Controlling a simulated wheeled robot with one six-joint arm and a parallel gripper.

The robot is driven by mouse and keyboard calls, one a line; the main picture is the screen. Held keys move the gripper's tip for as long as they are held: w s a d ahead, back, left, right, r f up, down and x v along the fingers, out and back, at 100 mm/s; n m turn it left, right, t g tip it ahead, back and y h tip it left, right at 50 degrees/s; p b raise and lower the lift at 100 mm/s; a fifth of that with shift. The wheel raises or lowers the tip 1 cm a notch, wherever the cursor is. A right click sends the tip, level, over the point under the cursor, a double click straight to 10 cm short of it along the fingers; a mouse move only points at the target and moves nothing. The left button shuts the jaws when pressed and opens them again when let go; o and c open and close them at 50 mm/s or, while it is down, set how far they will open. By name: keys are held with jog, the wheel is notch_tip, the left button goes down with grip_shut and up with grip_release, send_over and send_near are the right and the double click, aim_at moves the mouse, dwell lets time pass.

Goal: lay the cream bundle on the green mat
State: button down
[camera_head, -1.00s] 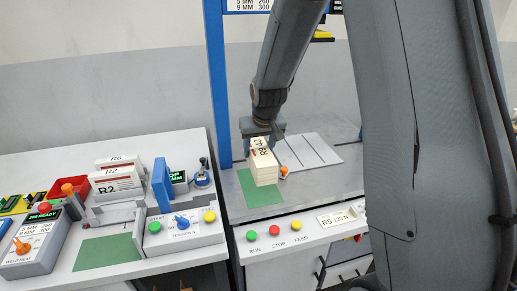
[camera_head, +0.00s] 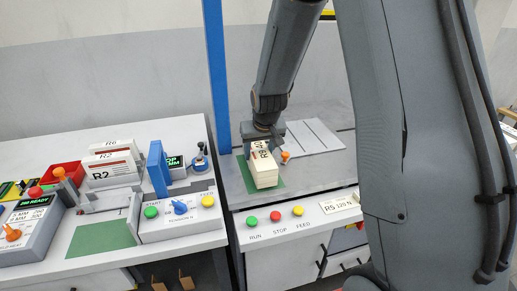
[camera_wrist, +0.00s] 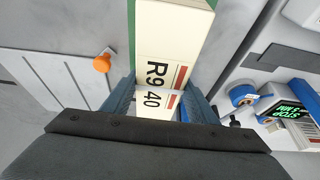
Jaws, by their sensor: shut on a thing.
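The cream bundle (camera_head: 264,172) is a stack with a white top label reading R9 40; it also fills the middle of the wrist view (camera_wrist: 168,50). My gripper (camera_head: 263,140) is shut on its far end, with a finger on each side. The bundle is level and over the green mat (camera_head: 277,187) on the right-hand bench. Green shows beside and in front of it. I cannot tell whether its underside touches the mat. Part of the mat is hidden under the bundle.
A second green mat (camera_head: 103,237) lies on the left bench beside a blue upright part (camera_head: 158,168). Bundles marked R2 (camera_head: 112,170) stand behind it. An orange knob (camera_head: 285,156) is close right of my gripper. Green, red and yellow buttons line the bench front.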

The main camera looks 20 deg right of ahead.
aim_at(259, 151)
jog(key=shift+f+b, duration=0.3)
jog(key=shift+f, duration=0.35)
dwell(0.6)
jog(key=c, duration=0.7)
grip_release()
jog(key=shift+o, duration=0.3)
jog(key=shift+f, duration=0.1)
jog(key=b+v, duration=0.1)
jog(key=v, duration=0.6)
jog(key=shift+r, duration=0.2)
jog(key=shift+s+r, duration=0.15)
jog(key=shift+s, duration=0.1)
jog(key=s+f+g, duration=0.3)
jog(key=s, duration=1.8)
jog(key=shift+s, duration=0.4)
